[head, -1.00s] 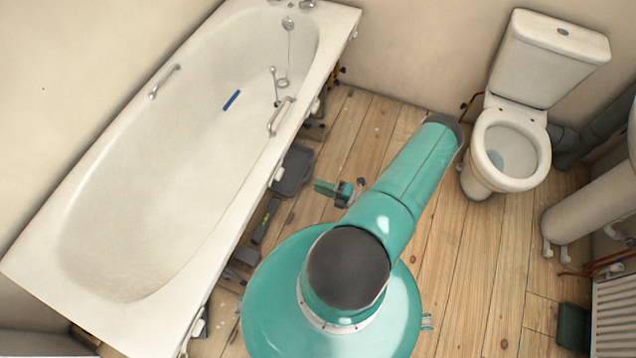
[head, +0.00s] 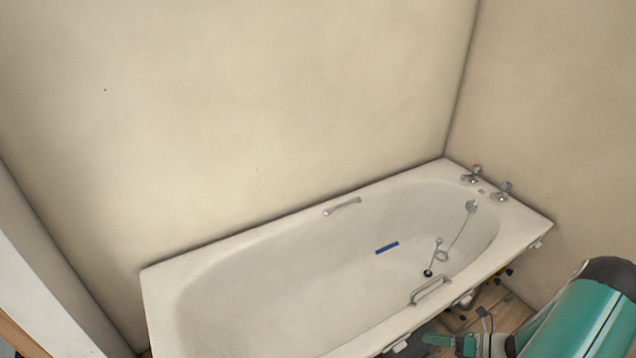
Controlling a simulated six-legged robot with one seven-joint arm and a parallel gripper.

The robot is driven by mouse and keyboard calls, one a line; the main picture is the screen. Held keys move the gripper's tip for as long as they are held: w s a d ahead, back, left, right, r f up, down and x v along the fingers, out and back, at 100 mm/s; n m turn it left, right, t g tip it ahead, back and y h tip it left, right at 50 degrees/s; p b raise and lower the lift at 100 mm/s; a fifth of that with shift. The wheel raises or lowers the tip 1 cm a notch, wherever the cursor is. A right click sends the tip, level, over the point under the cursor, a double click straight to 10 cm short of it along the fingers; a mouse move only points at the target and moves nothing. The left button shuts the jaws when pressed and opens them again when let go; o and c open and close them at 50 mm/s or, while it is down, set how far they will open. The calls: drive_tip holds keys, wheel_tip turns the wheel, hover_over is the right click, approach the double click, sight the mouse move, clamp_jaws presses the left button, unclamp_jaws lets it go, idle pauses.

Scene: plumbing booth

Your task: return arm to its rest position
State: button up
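My teal arm (head: 585,325) shows at the lower right of the head view, ending in a dark rounded joint at the top. Only part of it is in the frame. A small green and dark part (head: 462,342) shows beside it at the bottom edge, low by the bath's outer side. It may be my gripper, but it is too small and cut off to tell whether its fingers are open or shut. I see nothing held.
A white bath (head: 215,268) stands along the wall, with taps (head: 502,191) at its far right end, a grab handle (head: 430,290) on the near rim and a blue strip (head: 387,248) inside. Bare walls rise behind. A little wooden floor (head: 490,305) shows at lower right.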

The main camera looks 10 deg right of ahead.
drive_tip(key=w+a+r+n+g+h, duration=0.1)
drive_tip(key=a+r+n+g+h, duration=0.15)
drive_tip(key=a+r+n, duration=0.45)
drive_tip(key=a+r+n+g+h, duration=0.25)
drive_tip(key=r+n, duration=0.35)
drive_tip(key=r, duration=0.4)
drive_tip(key=w+a+r+n+g+h, duration=0.1)
drive_tip(key=a+r+n+g, duration=0.2)
drive_tip(key=a+r+n, duration=0.4)
drive_tip(key=s+a+r+n+t+h, duration=0.2)
drive_tip(key=s+a+r+n+h, duration=0.1)
drive_tip(key=r+n, duration=0.4)
drive_tip(key=s+a+r+n+t+h, duration=0.3)
drive_tip(key=s+a+r+n, duration=0.2)
drive_tip(key=s+r+n, duration=0.2)
wheel_tip(320, 180, up, 2)
drive_tip(key=shift+a+r+n+t, duration=0.15)
drive_tip(key=shift+n+t, duration=0.15)
